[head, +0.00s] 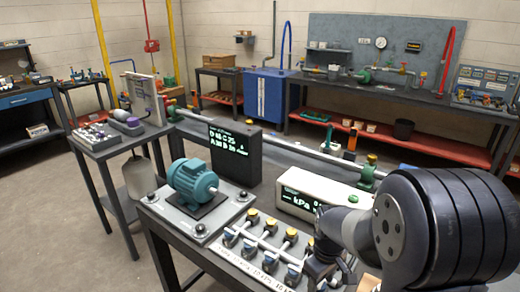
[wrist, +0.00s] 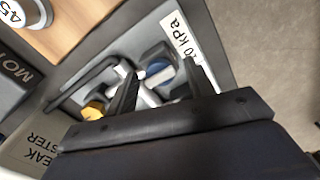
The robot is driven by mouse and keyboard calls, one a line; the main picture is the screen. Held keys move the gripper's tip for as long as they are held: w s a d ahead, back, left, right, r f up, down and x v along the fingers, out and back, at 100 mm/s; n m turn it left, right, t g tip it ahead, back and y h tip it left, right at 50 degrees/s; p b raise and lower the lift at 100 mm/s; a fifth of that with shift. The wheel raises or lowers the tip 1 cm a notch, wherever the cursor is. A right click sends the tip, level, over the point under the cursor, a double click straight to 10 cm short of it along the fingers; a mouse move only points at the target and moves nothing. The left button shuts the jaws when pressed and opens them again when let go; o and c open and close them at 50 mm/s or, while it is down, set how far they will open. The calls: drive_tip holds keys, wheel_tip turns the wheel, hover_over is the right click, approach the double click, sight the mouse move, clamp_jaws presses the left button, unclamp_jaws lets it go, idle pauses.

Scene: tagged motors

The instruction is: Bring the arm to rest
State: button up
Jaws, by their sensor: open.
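My arm reaches in from the right of the head view, with its large dark joint in front of the table. My gripper (head: 325,262) shows at the bottom, low over the right part of a valve rack (head: 262,243) with white pipes and yellow and dark knobs. In the wrist view my gripper (wrist: 160,75) has its two black fingers apart, with pale pipework and a blue-topped fitting (wrist: 158,72) showing between and beyond them. A yellow knob (wrist: 94,111) is left of the fingers. I cannot tell whether the fingers touch the rack.
A teal motor (head: 193,183) sits on a grey plate left of the rack. A black display box (head: 235,152) and a cream kPa meter (head: 315,195) stand behind. A side table (head: 122,146) is at left. Open floor (head: 50,215) lies at the lower left.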

drive_tip(key=n, duration=1)
drive_tip(key=shift+n, duration=0.4)
drive_tip(key=n, duration=0.3)
drive_tip(key=shift+n, duration=0.3)
drive_tip(key=shift+r, duration=1.05)
